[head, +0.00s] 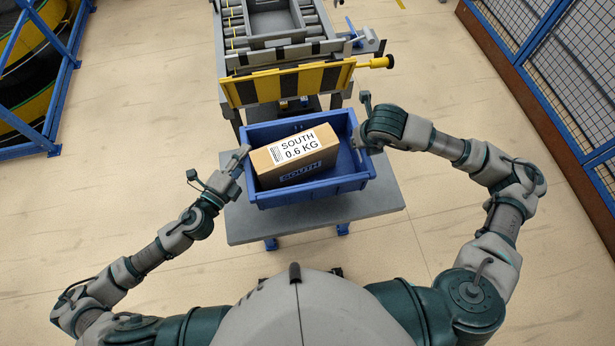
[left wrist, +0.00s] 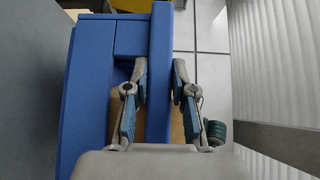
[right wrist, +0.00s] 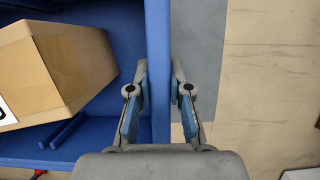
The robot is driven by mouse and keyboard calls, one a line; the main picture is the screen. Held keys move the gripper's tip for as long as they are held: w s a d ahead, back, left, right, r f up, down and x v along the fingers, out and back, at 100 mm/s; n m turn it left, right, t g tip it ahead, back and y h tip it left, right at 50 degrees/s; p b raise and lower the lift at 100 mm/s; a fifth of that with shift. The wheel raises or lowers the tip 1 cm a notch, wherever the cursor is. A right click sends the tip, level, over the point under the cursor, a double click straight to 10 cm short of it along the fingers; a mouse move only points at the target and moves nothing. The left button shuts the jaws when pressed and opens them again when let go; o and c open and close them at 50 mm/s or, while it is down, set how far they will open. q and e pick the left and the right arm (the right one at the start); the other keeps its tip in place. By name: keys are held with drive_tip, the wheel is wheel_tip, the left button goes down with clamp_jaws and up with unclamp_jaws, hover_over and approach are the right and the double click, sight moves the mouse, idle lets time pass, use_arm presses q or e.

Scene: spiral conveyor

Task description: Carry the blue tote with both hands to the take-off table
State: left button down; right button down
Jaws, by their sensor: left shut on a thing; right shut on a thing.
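The blue tote (head: 313,186) is in the middle of the head view, over a grey table (head: 240,228); I cannot tell whether it touches the tabletop. A brown carton (head: 296,157) marked SOUTH 0.6 KG lies in it, turned at an angle. My left gripper (head: 241,155) is shut on the tote's left wall; the left wrist view shows the wall (left wrist: 160,70) between its fingers. My right gripper (head: 359,138) is shut on the right wall, which also shows between the fingers in the right wrist view (right wrist: 158,60). The right fingertips are hard to see in the head view.
A roller conveyor (head: 232,25) ends behind the tote with a yellow-and-black striped bar (head: 288,84). Blue mesh fencing (head: 545,75) stands at the right. A blue frame with yellow-edged black spirals (head: 35,95) stands at the left. The floor on both sides is clear.

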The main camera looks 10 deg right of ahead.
sight(356, 153)
use_arm(q)
drive_tip(key=shift+s+d+r, duration=0.2)
drive_tip(key=shift+s, duration=0.05)
use_arm(e)
drive_tip(key=shift+s+a+r, duration=0.1)
drive_tip(key=shift+a+r, duration=0.1)
drive_tip(key=shift+a, duration=0.15)
use_arm(q)
drive_tip(key=shift+f, duration=0.15)
use_arm(e)
drive_tip(key=shift+f, duration=0.15)
